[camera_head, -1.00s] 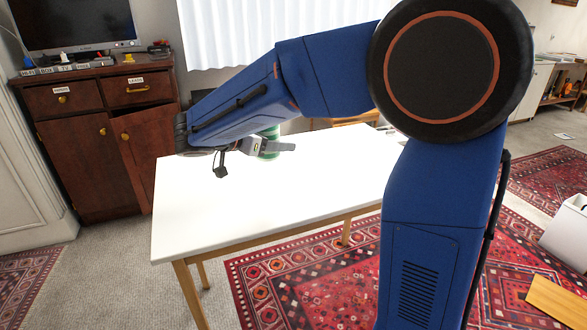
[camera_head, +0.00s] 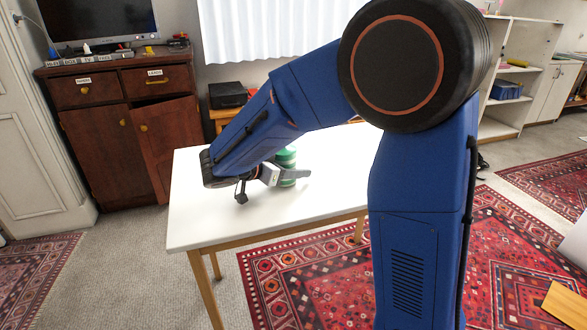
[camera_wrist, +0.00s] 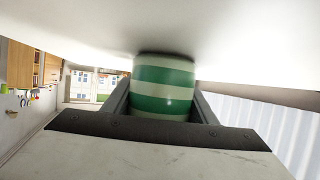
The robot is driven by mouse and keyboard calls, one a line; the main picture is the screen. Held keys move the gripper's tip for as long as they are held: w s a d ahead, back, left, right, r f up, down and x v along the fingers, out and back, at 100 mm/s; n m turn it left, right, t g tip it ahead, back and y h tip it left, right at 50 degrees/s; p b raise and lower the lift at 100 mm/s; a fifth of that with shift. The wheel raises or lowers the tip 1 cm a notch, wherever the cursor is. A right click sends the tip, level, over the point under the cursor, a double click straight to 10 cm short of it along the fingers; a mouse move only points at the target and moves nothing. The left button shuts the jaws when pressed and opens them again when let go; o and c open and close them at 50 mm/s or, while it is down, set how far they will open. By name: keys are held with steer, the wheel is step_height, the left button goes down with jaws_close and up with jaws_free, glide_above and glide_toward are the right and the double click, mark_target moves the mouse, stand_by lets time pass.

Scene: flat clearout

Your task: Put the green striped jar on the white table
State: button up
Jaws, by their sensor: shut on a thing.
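The green striped jar (camera_wrist: 163,88) sits between the two fingers of my gripper (camera_wrist: 162,100) in the wrist view, with green and pale bands. In the head view the jar (camera_head: 287,160) shows partly behind my gripper (camera_head: 290,175), which is shut on it. The white table (camera_head: 205,222) lies under them. The jar is at or just above the tabletop; I cannot tell whether it touches. Its lower part is partly hidden by the gripper.
A brown cabinet (camera_head: 105,152) with one door ajar stands behind the table at the left. A black box (camera_head: 227,94) is on a wooden piece behind the table. White shelves (camera_head: 505,110) stand at the back right. The table's front left is clear.

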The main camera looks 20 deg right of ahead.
steer(key=o, duration=1.3)
steer(key=shift+f, duration=0.1)
steer(key=shift+c, duration=0.2)
steer(key=shift+a+r, duration=0.25)
steer(key=v, duration=1.1)
steer(key=shift+s+a+r, duration=0.15)
steer(key=shift+a+r, duration=0.05)
